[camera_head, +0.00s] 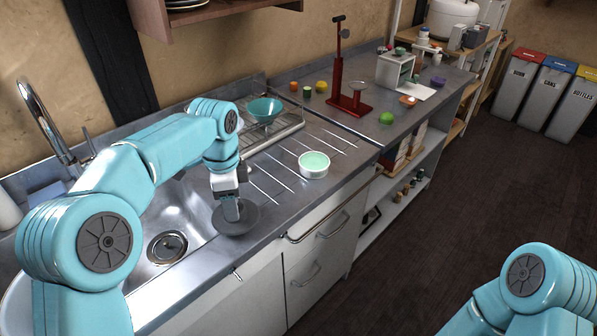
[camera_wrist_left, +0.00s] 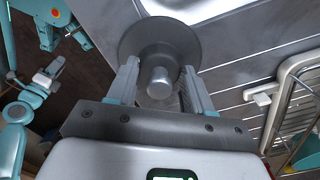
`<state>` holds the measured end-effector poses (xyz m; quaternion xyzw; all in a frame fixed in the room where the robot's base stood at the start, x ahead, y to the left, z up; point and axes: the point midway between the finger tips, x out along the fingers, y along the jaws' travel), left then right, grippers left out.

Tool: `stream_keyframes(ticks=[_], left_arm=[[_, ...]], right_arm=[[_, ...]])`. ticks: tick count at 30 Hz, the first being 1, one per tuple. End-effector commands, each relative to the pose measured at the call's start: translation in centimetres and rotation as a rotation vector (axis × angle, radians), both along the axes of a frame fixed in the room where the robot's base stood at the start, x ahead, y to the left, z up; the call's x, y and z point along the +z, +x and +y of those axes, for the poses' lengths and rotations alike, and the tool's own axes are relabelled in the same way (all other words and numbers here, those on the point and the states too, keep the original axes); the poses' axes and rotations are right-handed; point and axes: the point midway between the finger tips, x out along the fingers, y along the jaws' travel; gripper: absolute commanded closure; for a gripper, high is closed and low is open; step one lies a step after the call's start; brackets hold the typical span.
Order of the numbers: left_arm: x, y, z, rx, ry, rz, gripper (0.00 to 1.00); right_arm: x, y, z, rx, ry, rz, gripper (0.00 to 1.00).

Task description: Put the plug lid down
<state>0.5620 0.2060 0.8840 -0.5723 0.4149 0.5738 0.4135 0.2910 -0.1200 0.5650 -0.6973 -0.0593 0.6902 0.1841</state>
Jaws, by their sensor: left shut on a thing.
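The plug lid (camera_head: 248,221) is a dark grey round disc with a short knob on top. My left gripper (camera_head: 231,208) is above it with its fingers pointing down, shut on the knob. In the left wrist view the lid (camera_wrist_left: 137,40) shows beyond the fingers, with its knob (camera_wrist_left: 159,83) between them. The lid is at the front right side of the sink, by the ribbed drainboard; I cannot tell whether it touches the metal. The sink (camera_head: 190,205) has an open round drain (camera_head: 167,246).
A white tub with green contents (camera_head: 313,165) stands on the drainboard to the right. Behind it, a teal bowl (camera_head: 264,109) sits on a wire rack (camera_head: 285,130). A red stand (camera_head: 336,85) is further right. The tap (camera_head: 40,115) rises at the left.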

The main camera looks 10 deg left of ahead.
Motion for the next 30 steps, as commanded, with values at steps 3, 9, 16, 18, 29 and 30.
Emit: stream_keyframes(ticks=[3,9,16,18,29,30], left_arm=[[-0.3,-1.7,-6.1,0.063,0.001,-0.002,0.83],[-0.9,-4.6,-11.9,0.308,0.002,-0.002,0.83],[-1.9,-6.7,-13.6,0.673,0.002,-0.001,0.83],[-2.2,-6.9,-13.6,0.771,0.003,-0.001,0.83],[-2.7,-7.3,-13.5,1.091,0.003,-0.001,0.83],[-2.7,-7.2,-13.5,1.118,0.003,-0.001,0.83]], right_arm=[[-1.1,0.0,0.0,0.000,0.000,0.000,0.57],[-1.8,0.0,0.0,0.000,0.000,0.000,0.57],[-1.9,0.0,0.0,0.000,0.000,0.000,0.57],[-1.9,0.0,0.0,0.000,0.000,0.000,0.57],[-1.9,0.0,0.0,0.000,0.000,0.000,0.57],[-1.9,0.0,0.0,0.000,0.000,0.000,0.57]])
